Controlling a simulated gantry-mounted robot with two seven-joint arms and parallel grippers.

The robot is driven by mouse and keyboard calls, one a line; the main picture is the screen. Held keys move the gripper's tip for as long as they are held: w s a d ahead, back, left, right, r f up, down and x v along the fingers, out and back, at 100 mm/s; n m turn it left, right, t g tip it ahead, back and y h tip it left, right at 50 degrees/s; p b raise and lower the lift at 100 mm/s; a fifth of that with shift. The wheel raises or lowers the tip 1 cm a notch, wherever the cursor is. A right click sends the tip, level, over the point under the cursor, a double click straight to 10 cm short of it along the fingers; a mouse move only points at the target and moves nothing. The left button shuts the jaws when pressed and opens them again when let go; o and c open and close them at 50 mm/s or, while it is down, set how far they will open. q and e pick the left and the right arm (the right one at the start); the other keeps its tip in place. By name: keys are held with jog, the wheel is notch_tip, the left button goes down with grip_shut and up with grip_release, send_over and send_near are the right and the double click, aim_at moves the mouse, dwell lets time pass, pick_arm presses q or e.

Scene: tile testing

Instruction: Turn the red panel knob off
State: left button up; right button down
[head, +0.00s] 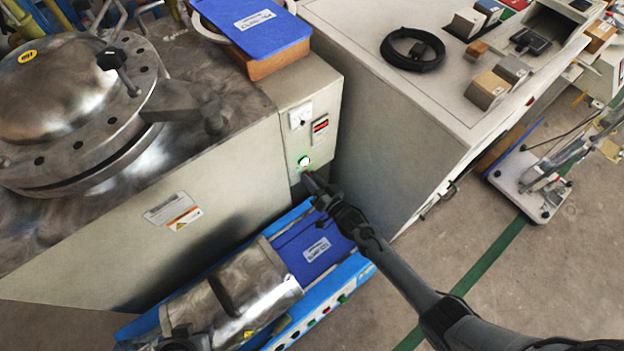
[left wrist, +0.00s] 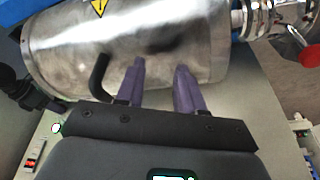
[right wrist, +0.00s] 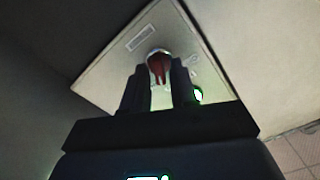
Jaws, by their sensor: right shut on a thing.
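The red knob (right wrist: 158,66) sits on the light panel (right wrist: 130,62) in the right wrist view. My right gripper (right wrist: 158,72) is shut on it, with one dark finger on each side. In the head view my right gripper (head: 311,180) reaches the lower part of the panel (head: 312,140), below a lit green light (head: 304,161), and largely hides the knob. My left gripper (left wrist: 160,68) is open, its two fingers apart with nothing visible between them, in front of a metal cylinder (left wrist: 210,50).
A steel vessel (head: 60,90) stands on the left machine. A blue bench (head: 330,308) with a metal cylinder (head: 235,290) lies below the panel. A large cabinet (head: 400,130) stands close right of the panel. Floor is open at the lower right.

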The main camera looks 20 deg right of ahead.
pick_arm(q)
jog(key=shift+d+r, duration=0.1)
jog(key=shift+r, duration=0.05)
pick_arm(e)
jog(key=shift+n, duration=0.3)
pick_arm(q)
jog(key=shift+r+p, duration=0.35)
jog(key=shift+p, duration=0.1)
jog(key=shift+a+r, duration=0.2)
jog(key=shift+r, duration=0.05)
jog(key=shift+r+p, duration=0.2)
jog(key=shift+p, duration=0.25)
jog(key=shift+d+r, duration=0.1)
jog(key=shift+d, duration=0.05)
pick_arm(e)
jog(key=shift+a+n, duration=0.2)
jog(key=shift+n, duration=5.4)
jog(key=c, duration=1.2)
grip_release()
